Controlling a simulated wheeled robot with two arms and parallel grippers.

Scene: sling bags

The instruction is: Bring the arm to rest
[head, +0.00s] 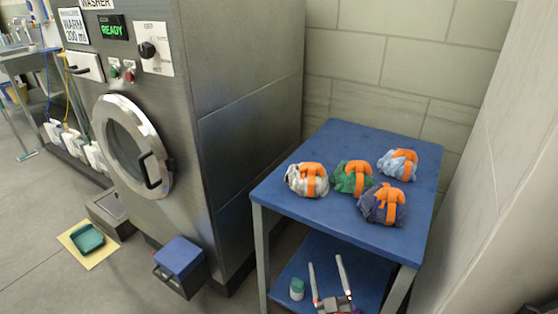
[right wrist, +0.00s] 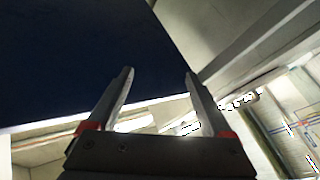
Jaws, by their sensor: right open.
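My right gripper (head: 328,268) shows at the bottom of the head view, in front of the blue table's lower shelf. Its two fingers are apart with nothing between them. In the right wrist view the open fingers (right wrist: 160,85) point toward a dark blue surface, with an empty gap between them. My left gripper is in neither view. Several bundled sling bags with orange straps sit on the blue table (head: 285,215): a white-grey one (head: 295,181), a green one (head: 344,180), a light blue one (head: 392,165) and a dark blue one (head: 376,212).
A large grey washer (head: 245,110) with a round door (head: 125,145) and a READY display stands left of the table. A blue-topped step box (head: 180,262) is at its foot. A small green-and-white container (head: 297,289) is on the lower shelf. A teal tray (head: 88,239) lies on the floor.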

